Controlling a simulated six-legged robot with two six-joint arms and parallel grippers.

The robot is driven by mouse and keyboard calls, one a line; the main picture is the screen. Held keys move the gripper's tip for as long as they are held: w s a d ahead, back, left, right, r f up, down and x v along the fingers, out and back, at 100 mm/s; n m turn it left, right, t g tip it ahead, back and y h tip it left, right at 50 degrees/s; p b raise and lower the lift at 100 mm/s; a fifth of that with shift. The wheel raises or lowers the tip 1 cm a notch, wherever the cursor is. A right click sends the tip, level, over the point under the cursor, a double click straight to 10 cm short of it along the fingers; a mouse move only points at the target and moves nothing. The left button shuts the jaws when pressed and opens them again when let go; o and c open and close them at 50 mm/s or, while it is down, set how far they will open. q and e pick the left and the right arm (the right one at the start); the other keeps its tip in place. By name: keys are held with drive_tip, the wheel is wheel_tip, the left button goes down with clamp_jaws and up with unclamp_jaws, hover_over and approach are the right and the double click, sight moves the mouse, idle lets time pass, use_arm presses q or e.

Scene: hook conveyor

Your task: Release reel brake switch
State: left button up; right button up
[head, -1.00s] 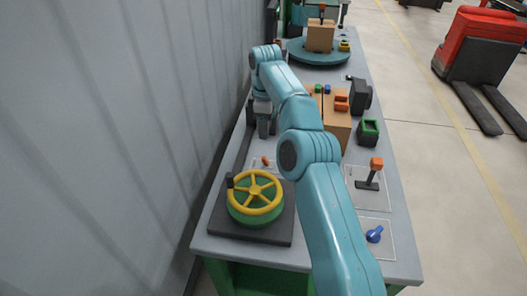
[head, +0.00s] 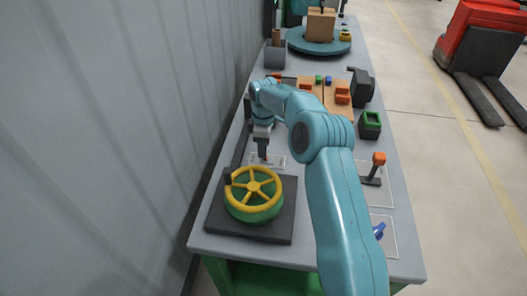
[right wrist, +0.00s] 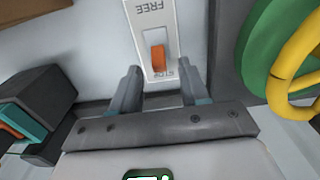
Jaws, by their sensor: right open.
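The brake switch has an orange lever (right wrist: 158,55) in a white plate (right wrist: 152,18) marked FREE at one end and STOP at the other. In the right wrist view the lever sits at the STOP end. The reel (head: 255,197), green with a yellow spoked wheel, stands on a dark base just in front of the switch in the head view. My right gripper (head: 263,146) is open above the switch. In the right wrist view its fingers (right wrist: 159,84) are spread to either side of the lever's line, with no visible contact. My left gripper is out of view.
An orange-topped lever (head: 375,170) and a blue knob (head: 379,231) are on the bench's right side. A grey wall (head: 110,130) runs along the left.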

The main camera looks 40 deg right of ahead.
wheel_tip(320, 180, down, 4)
drive_tip(key=shift+w+r, duration=0.15)
drive_tip(key=shift+r, duration=0.05)
drive_tip(key=shift+r, duration=0.1)
clamp_jaws()
